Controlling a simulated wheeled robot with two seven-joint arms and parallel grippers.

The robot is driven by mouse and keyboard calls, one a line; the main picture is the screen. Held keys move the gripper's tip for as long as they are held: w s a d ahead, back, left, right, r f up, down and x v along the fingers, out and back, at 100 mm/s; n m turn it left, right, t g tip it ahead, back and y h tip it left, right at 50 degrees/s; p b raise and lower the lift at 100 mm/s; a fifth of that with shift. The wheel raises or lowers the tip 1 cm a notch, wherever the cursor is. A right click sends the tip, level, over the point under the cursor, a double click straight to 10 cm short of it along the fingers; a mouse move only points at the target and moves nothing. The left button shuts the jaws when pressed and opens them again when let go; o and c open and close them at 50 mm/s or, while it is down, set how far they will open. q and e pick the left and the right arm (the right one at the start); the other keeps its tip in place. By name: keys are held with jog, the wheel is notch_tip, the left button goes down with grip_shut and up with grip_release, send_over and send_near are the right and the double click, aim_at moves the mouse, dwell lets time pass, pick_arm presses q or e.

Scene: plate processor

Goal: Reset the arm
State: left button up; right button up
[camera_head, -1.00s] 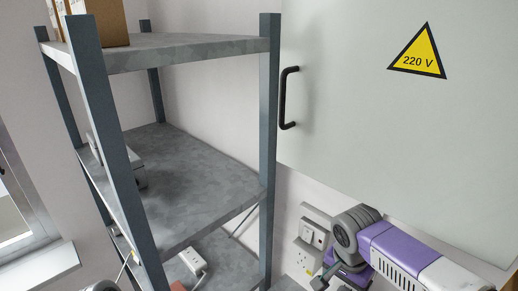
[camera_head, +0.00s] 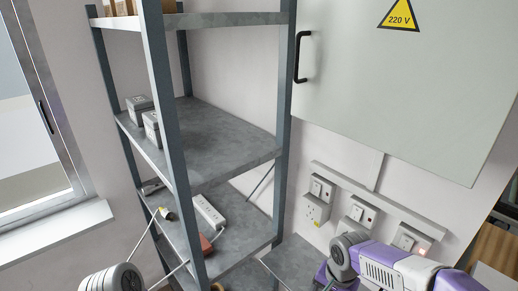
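My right arm (camera_head: 385,266), purple and white with a grey ribbed joint, comes in at the lower right, in front of the wall below the cabinet. A grey ribbed joint of my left arm (camera_head: 112,279) shows at the bottom left, in front of the shelf's foot. Both grippers are outside the picture, so what they hold is hidden.
A metal shelf (camera_head: 225,143) stands left of centre, with grey boxes (camera_head: 139,104) and a white power strip (camera_head: 209,212) on it. A wall cabinet (camera_head: 400,90) with a black handle hangs above several sockets (camera_head: 316,207). A window (camera_head: 35,130) is at the left.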

jog(key=s+a+f+n+y+b, duration=0.1)
jog(key=s+a+f+y+b, duration=0.15)
jog(key=f, duration=0.95)
jog(key=s+a+f+n+y+b, duration=0.1)
jog(key=s+a+f+n+b, duration=0.15)
jog(key=f, duration=0.95)
pick_arm(q)
notch_tip(320, 180, down, 11)
jog(key=b, duration=0.5)
jog(key=shift+s+f+b, duration=0.15)
jog(key=shift+s+b, duration=0.25)
jog(key=shift+s, duration=0.05)
pick_arm(e)
jog(key=s+a+f, duration=0.1)
jog(key=s+f, duration=0.3)
jog(key=f, duration=0.4)
jog(key=s+a+f, duration=0.2)
jog(key=s+f, duration=0.3)
jog(key=f, duration=0.3)
jog(key=shift+s+f+n, duration=0.25)
jog(key=shift+f+n, duration=0.15)
jog(key=shift+n, duration=0.05)
jog(key=shift+w, duration=0.1)
